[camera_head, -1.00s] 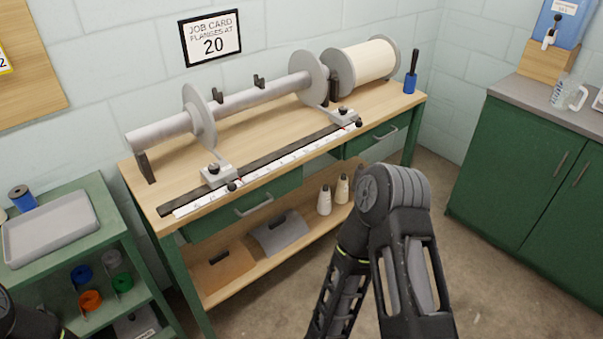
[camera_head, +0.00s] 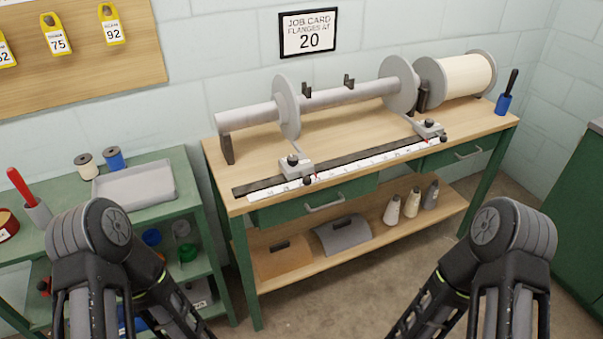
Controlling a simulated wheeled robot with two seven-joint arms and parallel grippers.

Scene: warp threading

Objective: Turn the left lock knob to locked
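The left lock knob is a small black knob on the left grey sliding block (camera_head: 297,167), which sits on the dark rail at the front of the workbench. A similar right block (camera_head: 429,129) sits near the rail's right end. The white ruler (camera_head: 350,170) runs along the rail. My two arms show at the bottom left and bottom right, well short of the bench. Both grippers are out of view.
The wooden bench (camera_head: 225,178) carries a grey beam with two flanges (camera_head: 286,107) and a white spool (camera_head: 465,78) behind the rail. A green shelf cart (camera_head: 70,190) with a grey tray (camera_head: 135,187) stands left. Open floor lies before the bench.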

